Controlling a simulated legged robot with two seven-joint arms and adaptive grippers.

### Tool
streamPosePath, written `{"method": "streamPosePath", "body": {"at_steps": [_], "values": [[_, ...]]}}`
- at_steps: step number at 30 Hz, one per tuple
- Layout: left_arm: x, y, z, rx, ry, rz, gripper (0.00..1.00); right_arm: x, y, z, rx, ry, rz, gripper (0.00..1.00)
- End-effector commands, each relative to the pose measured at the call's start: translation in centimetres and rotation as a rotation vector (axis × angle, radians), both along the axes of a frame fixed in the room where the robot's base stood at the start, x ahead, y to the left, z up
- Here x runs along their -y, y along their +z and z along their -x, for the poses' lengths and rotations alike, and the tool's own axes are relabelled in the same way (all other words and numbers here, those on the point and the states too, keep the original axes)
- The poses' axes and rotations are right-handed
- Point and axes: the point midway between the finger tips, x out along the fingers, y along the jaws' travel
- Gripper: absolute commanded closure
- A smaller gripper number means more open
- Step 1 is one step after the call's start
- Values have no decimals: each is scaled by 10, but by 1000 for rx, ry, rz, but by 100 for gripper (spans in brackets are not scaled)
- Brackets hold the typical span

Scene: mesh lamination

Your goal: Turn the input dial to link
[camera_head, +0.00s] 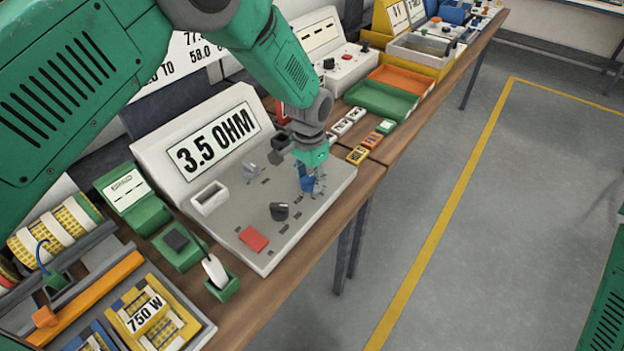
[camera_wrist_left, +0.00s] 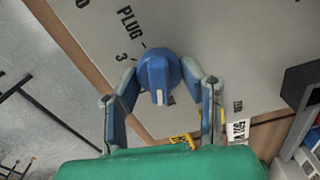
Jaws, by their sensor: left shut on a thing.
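A blue dial (camera_wrist_left: 158,73) sits on the grey face of the tester panel (camera_head: 225,215). My left gripper (camera_wrist_left: 163,90) has one finger on each side of the dial and is shut on it. In the head view my left gripper (camera_head: 311,183) reaches down to the right part of the panel and mostly hides the dial. The word PLUG and a 3 are printed beside the dial in the wrist view. A pale mark on the dial's grip points toward the bottom of that view. I cannot read the word link anywhere. My right gripper is not in view.
The panel also carries a black knob (camera_head: 279,211), a red block (camera_head: 253,239) and a 3.5 OHM sign (camera_head: 213,141). Green holders (camera_head: 178,246) stand at its left. Small parts (camera_head: 357,155) and a green tray (camera_head: 381,101) lie beyond it.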

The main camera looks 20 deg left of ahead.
Motion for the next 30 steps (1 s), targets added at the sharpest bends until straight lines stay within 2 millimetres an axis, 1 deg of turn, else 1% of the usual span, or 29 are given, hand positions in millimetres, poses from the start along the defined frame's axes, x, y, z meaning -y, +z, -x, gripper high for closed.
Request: {"method": "streamPosePath", "body": {"at_steps": [1, 10, 18, 27, 28, 29, 30], "values": [[-4, -1, 1, -4, 31, -7, 93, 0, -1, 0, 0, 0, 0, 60], [-3, -1, 3, -7, 156, -7, 93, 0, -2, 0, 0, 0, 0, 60], [-3, -2, 3, -10, 189, -6, 93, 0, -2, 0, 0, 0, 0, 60], [-2, -3, 4, -12, 189, -7, 93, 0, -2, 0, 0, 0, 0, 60], [-2, -3, 4, -12, 189, -7, 61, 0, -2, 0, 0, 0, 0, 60], [-2, -3, 4, -12, 188, -7, 50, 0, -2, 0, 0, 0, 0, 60], [-1, -3, 4, -11, 188, -6, 44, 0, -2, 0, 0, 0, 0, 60]]}}
